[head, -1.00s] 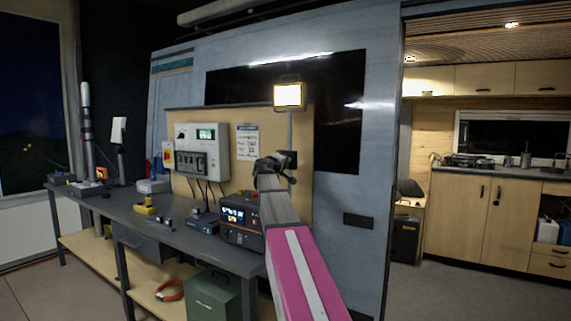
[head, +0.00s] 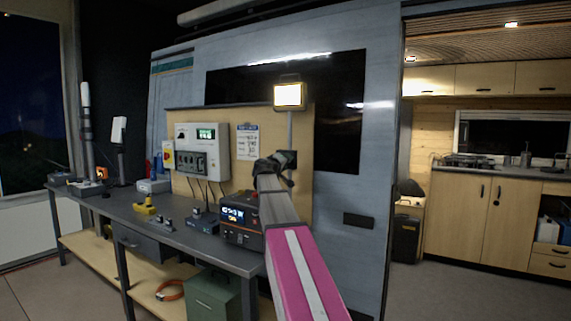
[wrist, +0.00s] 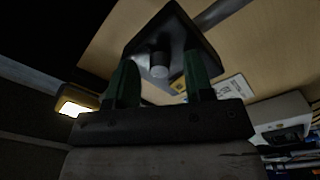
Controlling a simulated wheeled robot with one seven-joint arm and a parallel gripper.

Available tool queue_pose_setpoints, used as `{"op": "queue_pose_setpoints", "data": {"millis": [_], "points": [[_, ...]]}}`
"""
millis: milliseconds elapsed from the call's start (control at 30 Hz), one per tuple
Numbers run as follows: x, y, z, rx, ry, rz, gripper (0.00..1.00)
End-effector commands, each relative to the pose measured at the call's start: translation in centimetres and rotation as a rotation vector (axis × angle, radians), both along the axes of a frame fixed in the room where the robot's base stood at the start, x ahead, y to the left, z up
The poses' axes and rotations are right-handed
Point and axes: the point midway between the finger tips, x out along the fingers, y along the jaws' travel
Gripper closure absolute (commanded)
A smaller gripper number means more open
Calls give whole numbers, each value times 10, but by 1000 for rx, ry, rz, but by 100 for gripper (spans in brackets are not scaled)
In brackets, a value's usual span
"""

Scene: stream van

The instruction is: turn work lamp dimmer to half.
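The work lamp (head: 289,95) is lit and stands on a thin post above the wooden backboard. It also shows in the wrist view (wrist: 78,101), at the left. The dimmer is a dark square plate (wrist: 186,38) on the backboard with a round grey knob (wrist: 159,68) sticking out. My gripper (wrist: 158,85) is open, with one green finger on each side of the knob. I cannot tell whether the fingers touch it. In the head view my gripper (head: 277,162) is at the board below the lamp, and my arm hides most of the dimmer (head: 291,158).
A workbench (head: 160,228) runs along the van wall. On it stands a black power unit (head: 240,222) with a lit display, close beside my arm. A white control box (head: 202,150) and a paper chart (head: 247,142) are on the board to the left.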

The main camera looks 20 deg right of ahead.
Motion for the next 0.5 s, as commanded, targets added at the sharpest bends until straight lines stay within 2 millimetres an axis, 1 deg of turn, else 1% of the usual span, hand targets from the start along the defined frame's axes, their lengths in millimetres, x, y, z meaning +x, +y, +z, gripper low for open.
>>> {"op": "queue_pose_setpoints", "data": {"millis": [300,367,500], "points": [[-1,2,1,-2,0,1,53],[-5,6,0,-2,0,2,53],[-18,22,-1,-2,-1,3,53]]}}
